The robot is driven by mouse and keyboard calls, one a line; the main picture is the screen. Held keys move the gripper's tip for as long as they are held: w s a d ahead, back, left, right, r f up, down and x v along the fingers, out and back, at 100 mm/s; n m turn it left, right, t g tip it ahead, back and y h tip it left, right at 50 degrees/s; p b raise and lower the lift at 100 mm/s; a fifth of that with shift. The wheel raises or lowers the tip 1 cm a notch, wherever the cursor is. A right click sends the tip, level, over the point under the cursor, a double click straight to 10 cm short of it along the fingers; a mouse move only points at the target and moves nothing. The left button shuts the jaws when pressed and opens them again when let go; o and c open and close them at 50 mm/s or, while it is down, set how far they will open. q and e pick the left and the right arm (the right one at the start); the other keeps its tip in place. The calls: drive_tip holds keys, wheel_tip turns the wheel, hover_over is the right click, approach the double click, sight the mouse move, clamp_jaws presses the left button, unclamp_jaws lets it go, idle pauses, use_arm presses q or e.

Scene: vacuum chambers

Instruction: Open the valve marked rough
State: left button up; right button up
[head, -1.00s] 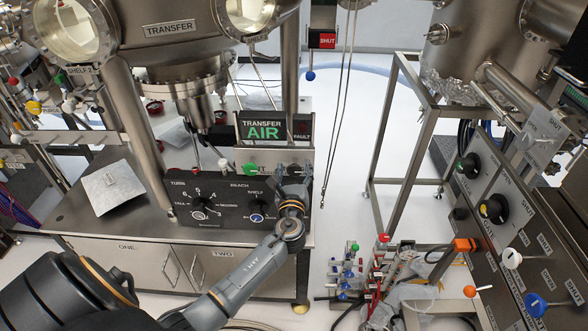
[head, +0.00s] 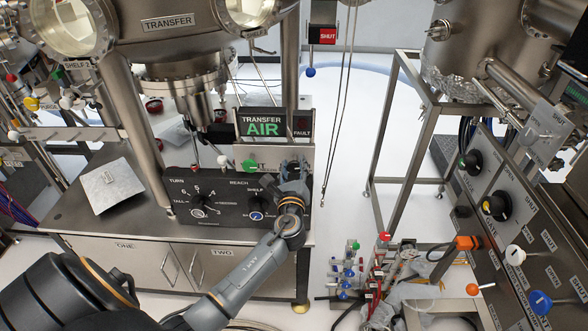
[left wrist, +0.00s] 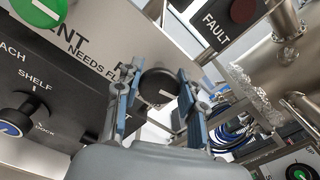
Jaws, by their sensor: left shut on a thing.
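My left gripper (left wrist: 158,84) is shut on a round black knob (left wrist: 158,90) with a white line on its face, one finger at each side. The knob sits on a light metal panel (left wrist: 105,50); the lettering beside it is mostly hidden by a finger, so I cannot read its full name. In the head view my left gripper (head: 292,170) reaches that panel under the lit TRANSFER AIR display (head: 262,124) and covers the knob. A green knob (head: 249,165) stands to its left; it also shows in the left wrist view (left wrist: 38,10). My right gripper is not in view.
Below is a black panel with TURN (head: 198,211) and REACH (head: 256,215) dials. A dark fault lamp (left wrist: 243,10) is above right. A cord (head: 335,110) hangs to the right. A control panel with knobs (head: 494,206) stands at the far right.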

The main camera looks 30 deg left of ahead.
use_arm(q)
drive_tip(key=n+b, duration=0.1)
drive_tip(key=n, duration=0.1)
drive_tip(key=n+b, duration=0.1)
drive_tip(key=n, duration=0.1)
drive_tip(key=shift+f+n+b, duration=0.2)
drive_tip(key=shift+n+b, duration=0.15)
drive_tip(key=shift+n, duration=0.05)
drive_tip(key=n+b, duration=0.2)
drive_tip(key=n, duration=0.1)
drive_tip(key=shift+n, duration=0.3)
drive_tip(key=n+b, duration=0.2)
drive_tip(key=n, duration=0.1)
drive_tip(key=shift+a+f+n, duration=0.1)
drive_tip(key=shift+n, duration=0.2)
drive_tip(key=shift+n+b, duration=0.7)
drive_tip(key=shift+n, duration=1.1)
drive_tip(key=o, duration=1.2)
drive_tip(key=shift+s, duration=0.1)
